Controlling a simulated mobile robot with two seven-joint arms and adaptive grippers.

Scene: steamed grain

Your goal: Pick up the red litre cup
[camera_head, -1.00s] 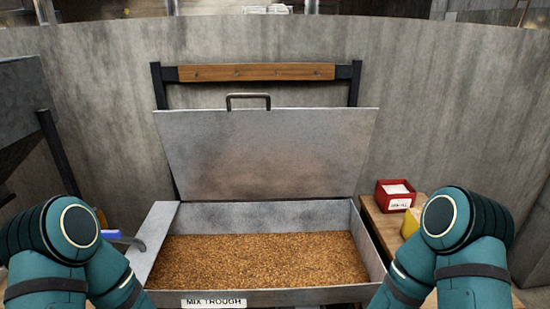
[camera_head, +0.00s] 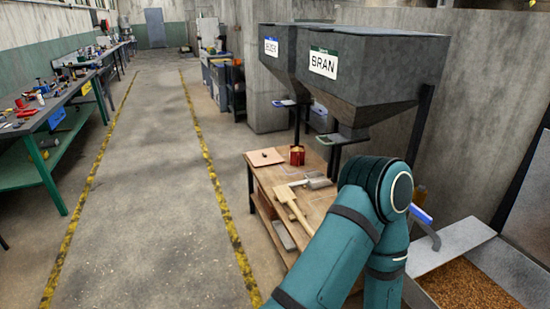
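A small red cup-like container (camera_head: 297,156) stands upright on the wooden bench (camera_head: 262,178), near its back right. It looks like the red litre cup, but it is too small to read any marking.
A wooden mallet-like tool (camera_head: 292,207), a metal scoop (camera_head: 318,182) and a board (camera_head: 265,157) lie on the bench. The grain trough (camera_head: 462,285) is at lower right. The aisle left is clear.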

